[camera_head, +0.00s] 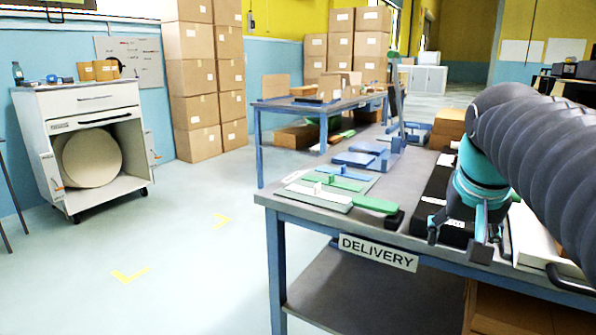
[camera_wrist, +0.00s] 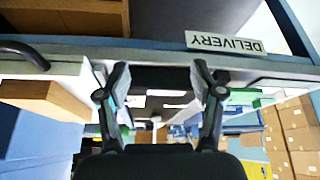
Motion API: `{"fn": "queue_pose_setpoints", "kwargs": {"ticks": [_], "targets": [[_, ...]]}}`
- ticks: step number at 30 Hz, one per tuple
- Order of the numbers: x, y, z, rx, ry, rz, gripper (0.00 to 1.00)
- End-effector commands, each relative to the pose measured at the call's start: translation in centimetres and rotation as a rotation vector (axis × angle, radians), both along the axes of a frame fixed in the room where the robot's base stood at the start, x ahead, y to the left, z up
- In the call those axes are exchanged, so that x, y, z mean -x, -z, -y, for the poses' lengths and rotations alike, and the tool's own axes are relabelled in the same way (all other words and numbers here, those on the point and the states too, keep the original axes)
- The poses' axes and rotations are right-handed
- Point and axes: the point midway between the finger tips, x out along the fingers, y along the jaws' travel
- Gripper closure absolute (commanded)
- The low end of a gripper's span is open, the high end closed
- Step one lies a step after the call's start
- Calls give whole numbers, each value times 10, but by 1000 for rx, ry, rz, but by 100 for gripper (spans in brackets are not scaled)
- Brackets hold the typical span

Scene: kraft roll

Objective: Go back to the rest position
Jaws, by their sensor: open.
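My gripper (camera_head: 458,243) is at the front edge of the delivery table (camera_head: 425,243), to the right of the DELIVERY sign (camera_head: 378,252). Its fingers point down, over or beside a black case with white labels (camera_head: 434,200); I cannot tell whether they touch it. In the wrist view my gripper (camera_wrist: 160,75) has its two fingers spread with a gap between them and nothing held. The table edge and the upside-down DELIVERY sign (camera_wrist: 224,43) show beyond the fingertips.
Green and blue tools (camera_head: 345,180) lie on the table left of my gripper. A white box (camera_head: 532,240) is close on the right. A white cabinet (camera_head: 88,103) with a large kraft roll (camera_head: 92,158) stands far left. The floor (camera_head: 180,235) between is clear.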

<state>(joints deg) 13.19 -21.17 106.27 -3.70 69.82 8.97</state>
Motion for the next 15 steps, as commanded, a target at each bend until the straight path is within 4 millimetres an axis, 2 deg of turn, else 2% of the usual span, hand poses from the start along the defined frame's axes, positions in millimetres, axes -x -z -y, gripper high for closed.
{"fn": "queue_pose_setpoints", "kwargs": {"ticks": [1, 6, 12, 15], "targets": [[14, 16, -15, 2, -47, 5, 33], [54, 75, -54, 6, -193, 23, 33], [94, 137, -83, 10, -322, 41, 33], [106, 156, -89, 11, -358, 46, 33]]}}
